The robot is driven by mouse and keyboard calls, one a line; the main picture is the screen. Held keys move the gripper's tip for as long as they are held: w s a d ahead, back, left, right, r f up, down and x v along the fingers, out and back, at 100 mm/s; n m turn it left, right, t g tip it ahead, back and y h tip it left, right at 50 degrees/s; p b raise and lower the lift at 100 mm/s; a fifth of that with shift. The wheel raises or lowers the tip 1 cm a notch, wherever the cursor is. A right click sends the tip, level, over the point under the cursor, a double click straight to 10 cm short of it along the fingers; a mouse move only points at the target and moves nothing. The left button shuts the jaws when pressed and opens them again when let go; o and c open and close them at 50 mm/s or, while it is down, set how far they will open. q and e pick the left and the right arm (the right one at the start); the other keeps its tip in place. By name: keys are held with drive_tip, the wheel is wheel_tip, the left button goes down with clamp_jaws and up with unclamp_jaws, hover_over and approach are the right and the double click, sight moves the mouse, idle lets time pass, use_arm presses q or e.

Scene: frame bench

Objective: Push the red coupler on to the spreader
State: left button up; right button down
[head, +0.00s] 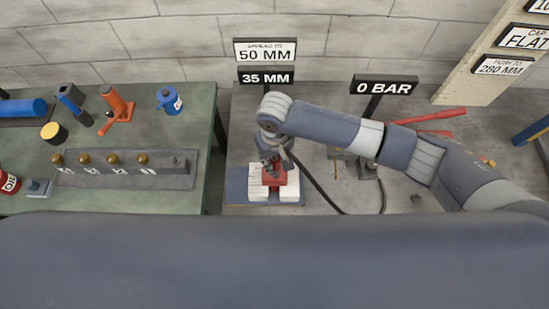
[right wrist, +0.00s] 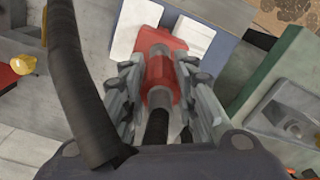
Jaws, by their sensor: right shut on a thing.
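My right gripper (right wrist: 160,88) is shut on the red coupler (right wrist: 158,72), with one finger on each side of it. A black hose (right wrist: 156,128) runs back from the coupler between the fingers. The red spreader (right wrist: 194,33) lies just beyond the coupler, between white blocks. The coupler lines up with it and appears to meet it; whether it is seated I cannot tell. In the head view my right gripper (head: 272,166) points down over the spreader (head: 281,180) and partly hides it; the coupler is hard to make out there. My left gripper is not in view.
White blocks (head: 289,190) stand on a blue plate (head: 235,188). Signs behind read 35 MM (head: 266,76) and 0 BAR (head: 384,88). A red lever (head: 430,116) lies to the right, behind my arm. A green bench (head: 205,120) with tools stands left, across a gap.

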sight(275, 166)
drive_tip(key=shift+f+b, duration=0.8)
drive_tip(key=shift+f, duration=1.1)
drive_tip(key=c, duration=1.2)
unclamp_jaws()
drive_tip(key=shift+r, duration=0.15)
wheel_tip(275, 166, up, 12)
drive_tip(key=shift+f, duration=0.1)
drive_tip(key=shift+s+f, duration=0.1)
